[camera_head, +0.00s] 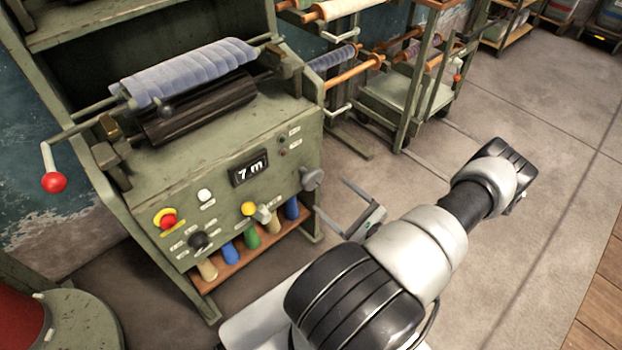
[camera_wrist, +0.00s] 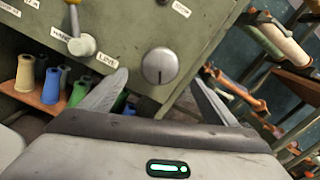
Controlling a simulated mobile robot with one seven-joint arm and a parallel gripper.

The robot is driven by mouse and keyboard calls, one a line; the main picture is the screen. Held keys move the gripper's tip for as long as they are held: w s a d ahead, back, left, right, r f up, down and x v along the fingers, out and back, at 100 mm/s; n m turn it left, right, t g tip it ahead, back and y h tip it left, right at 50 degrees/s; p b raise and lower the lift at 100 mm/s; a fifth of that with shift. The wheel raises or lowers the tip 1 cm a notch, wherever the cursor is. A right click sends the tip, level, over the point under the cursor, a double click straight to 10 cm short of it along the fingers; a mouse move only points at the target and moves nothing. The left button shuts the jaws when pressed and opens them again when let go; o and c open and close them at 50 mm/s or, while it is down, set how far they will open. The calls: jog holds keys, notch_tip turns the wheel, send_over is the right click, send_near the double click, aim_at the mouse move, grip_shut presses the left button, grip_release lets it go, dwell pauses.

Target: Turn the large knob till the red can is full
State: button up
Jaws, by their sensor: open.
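The large round grey knob (camera_head: 312,179) is at the right end of the green machine's front panel. In the wrist view the knob (camera_wrist: 160,66) faces me, with a short dark vertical mark on it. My gripper (camera_head: 328,194) is open, its two fingers pointing at the knob, one on either side in the wrist view. I see no clear contact. No can is clearly seen; a red rounded surface (camera_head: 16,320) in a greenish metal body is cut off at the lower left, and its level cannot be told.
The panel has a display (camera_head: 249,168) reading "7 m", a red button (camera_head: 167,220), a yellow-tipped lever (camera_head: 249,209) and a black knob (camera_head: 199,241). Coloured spools stand on a shelf (camera_head: 220,274) below. A red-ended crank (camera_head: 54,182) sticks out left. Floor at right is clear.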

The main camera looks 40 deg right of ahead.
aim_at(315, 181)
jog(key=w, duration=0.3)
jog(key=w+b, duration=0.1)
jog(key=w, duration=0.6)
jog(key=shift+w+a, duration=0.3)
jog(key=shift+a, duration=0.1)
jog(key=c, duration=1.1)
jog(key=shift+o, duration=0.2)
jog(key=shift+m, duration=0.3)
